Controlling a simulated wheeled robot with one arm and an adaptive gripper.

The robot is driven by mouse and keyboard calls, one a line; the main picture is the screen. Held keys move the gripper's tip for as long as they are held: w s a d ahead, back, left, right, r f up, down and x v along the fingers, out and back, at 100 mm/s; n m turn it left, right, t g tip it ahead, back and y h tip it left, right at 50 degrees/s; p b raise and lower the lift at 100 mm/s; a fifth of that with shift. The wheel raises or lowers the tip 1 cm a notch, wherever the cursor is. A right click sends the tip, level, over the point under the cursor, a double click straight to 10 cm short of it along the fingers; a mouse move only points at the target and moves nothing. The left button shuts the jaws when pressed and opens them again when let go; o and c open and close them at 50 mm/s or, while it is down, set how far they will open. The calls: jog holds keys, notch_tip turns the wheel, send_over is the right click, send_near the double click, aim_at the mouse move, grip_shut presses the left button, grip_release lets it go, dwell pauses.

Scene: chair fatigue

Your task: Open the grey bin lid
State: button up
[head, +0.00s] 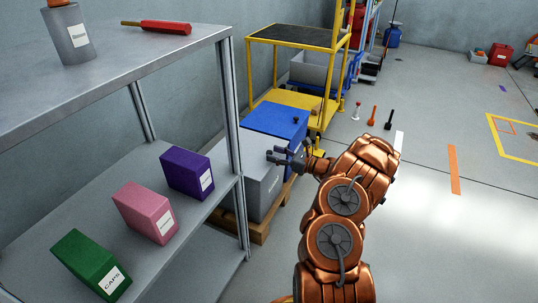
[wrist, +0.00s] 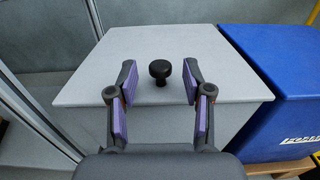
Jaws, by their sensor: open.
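The grey bin (head: 262,192) stands on a wooden pallet beside the shelf. In the wrist view its light grey lid (wrist: 90,75) lies flat and closed, with a black knob (wrist: 159,72) on top. My gripper (head: 275,156) is over the bin in the head view and partly hides the lid. In the wrist view my gripper (wrist: 158,88) is open, its two purple-padded fingers on either side of the knob. The fingers appear apart from the knob, and the knob shows between and just beyond the tips. I cannot tell the exact height of the fingers above the lid.
A blue bin (head: 277,122) stands right behind the grey one and shows at the right in the wrist view (wrist: 292,90). A metal shelf (head: 190,65) with purple, pink and green boxes is close on the left. A yellow cart (head: 297,42) is behind.

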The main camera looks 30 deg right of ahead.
jog(key=shift+b+x, duration=0.4)
jog(key=shift+x, duration=1.1)
jog(key=shift+s, duration=0.1)
grip_shut()
